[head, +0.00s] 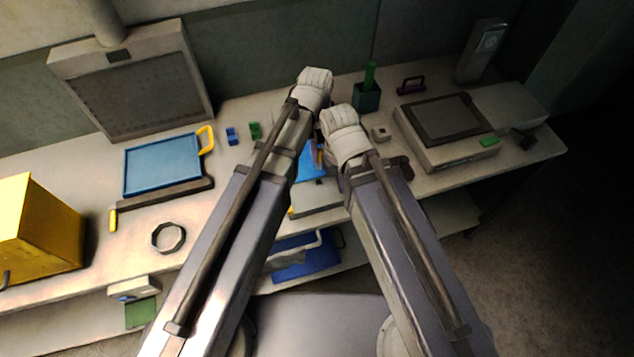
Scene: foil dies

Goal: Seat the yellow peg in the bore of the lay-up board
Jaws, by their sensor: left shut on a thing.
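A blue board (309,168), which looks like the lay-up board, lies on the bench between my two forearms, and they hide much of it. No bore can be made out. An orange-yellow sliver (313,153), likely the yellow peg, shows over the blue surface by my left gripper (319,138). My left gripper is shut on it, though its fingers are mostly hidden. My right wrist is just to the right, close beside the left one. The right gripper's fingers are hidden behind its own wrist, so their opening cannot be told.
A blue tray (162,164) with a yellow handle and a dark ring (168,238) lie left. A yellow box (38,232) stands at far left. A dark green holder (367,98) and a grey device (446,135) stand right.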

